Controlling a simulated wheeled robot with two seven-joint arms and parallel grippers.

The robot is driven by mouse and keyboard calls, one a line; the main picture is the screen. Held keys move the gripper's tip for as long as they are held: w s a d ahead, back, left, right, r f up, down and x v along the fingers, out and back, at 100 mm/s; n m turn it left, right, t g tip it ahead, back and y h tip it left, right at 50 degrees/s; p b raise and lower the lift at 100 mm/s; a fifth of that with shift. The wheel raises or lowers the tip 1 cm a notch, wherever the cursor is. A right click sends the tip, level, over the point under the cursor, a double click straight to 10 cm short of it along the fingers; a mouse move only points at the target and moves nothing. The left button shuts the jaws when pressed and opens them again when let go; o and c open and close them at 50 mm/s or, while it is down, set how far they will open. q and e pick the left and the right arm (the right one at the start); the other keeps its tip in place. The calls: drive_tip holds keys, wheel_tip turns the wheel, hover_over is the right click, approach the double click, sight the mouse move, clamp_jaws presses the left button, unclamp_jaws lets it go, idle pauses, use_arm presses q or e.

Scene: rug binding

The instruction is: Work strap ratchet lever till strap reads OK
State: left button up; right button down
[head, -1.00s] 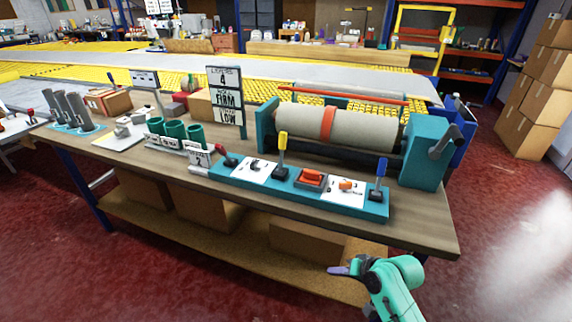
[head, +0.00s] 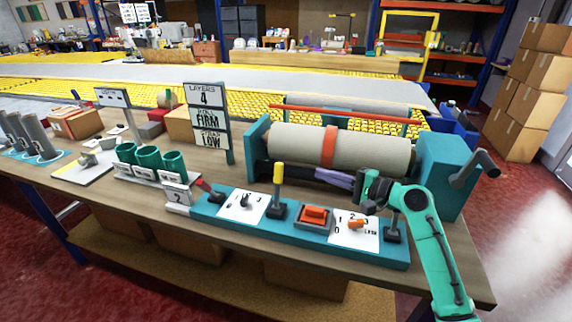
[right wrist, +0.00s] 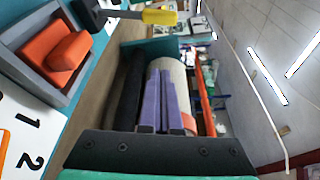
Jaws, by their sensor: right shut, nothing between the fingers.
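A sign (head: 207,121) on a post reads LAYERS 4, FIRM, and STRAP LOW. An orange strap (head: 329,146) runs around the beige roll (head: 375,150). The teal panel (head: 318,249) carries an upright yellow-handled lever (head: 278,175), a red-handled lever (head: 207,187) tilted left, and a lever at right (head: 393,234), its top hidden by my arm. No visible label tells me which lever is the strap ratchet. My right gripper (head: 322,175), purple-fingered, is shut and empty, above the panel in front of the roll.
An orange rocker switch (head: 315,214) and a numbered dial plate (head: 347,238) sit between the levers. A crank (head: 477,167) juts from the teal housing on the right. Green cups (head: 148,160) and a counter reading 2 (head: 180,195) stand left of the panel.

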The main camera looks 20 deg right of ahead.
sight(279, 173)
use_arm(q)
drive_tip(key=s+r+p, duration=0.2)
drive_tip(key=r+p, duration=0.1)
drive_tip(key=shift+s+r+p, duration=0.15)
drive_tip(key=shift+s+p, duration=0.15)
drive_tip(key=shift+s, duration=0.05)
use_arm(e)
drive_tip(key=w+a, duration=0.4)
drive_tip(key=a, duration=0.4)
drive_tip(key=shift+a, duration=0.2)
drive_tip(key=shift+w, duration=0.1)
